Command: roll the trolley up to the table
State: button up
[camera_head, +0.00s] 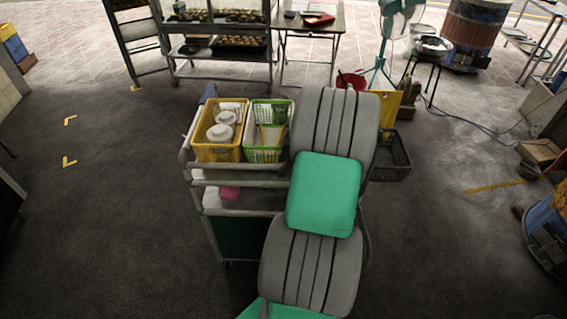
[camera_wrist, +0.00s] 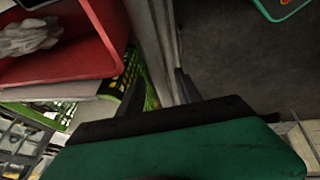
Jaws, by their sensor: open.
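The trolley (camera_head: 220,181) is a grey metal cart in the middle of the head view. A yellow basket (camera_head: 232,108) with white dishes and a green basket (camera_head: 284,104) stand on its top. The table (camera_head: 340,27), with a red tray on it, is at the back, apart from the trolley across open floor. My arm covers the trolley's right side and hides my gripper in the head view. In the wrist view my gripper (camera_wrist: 160,98) is open, its dark fingers on either side of the lower end of a grey upright bar (camera_wrist: 153,45). I cannot tell whether they touch it.
A shelf rack (camera_head: 218,50) with trays stands left of the table. A green fan (camera_head: 385,50), red bucket (camera_head: 351,81), yellow board (camera_head: 386,103) and black crate (camera_head: 391,158) are on the right. Cables cross the floor there. The left floor is clear, with yellow corner marks (camera_head: 69,161).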

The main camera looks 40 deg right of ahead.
jog(key=shift+c, duration=0.2)
grip_shut()
dwell(1.1)
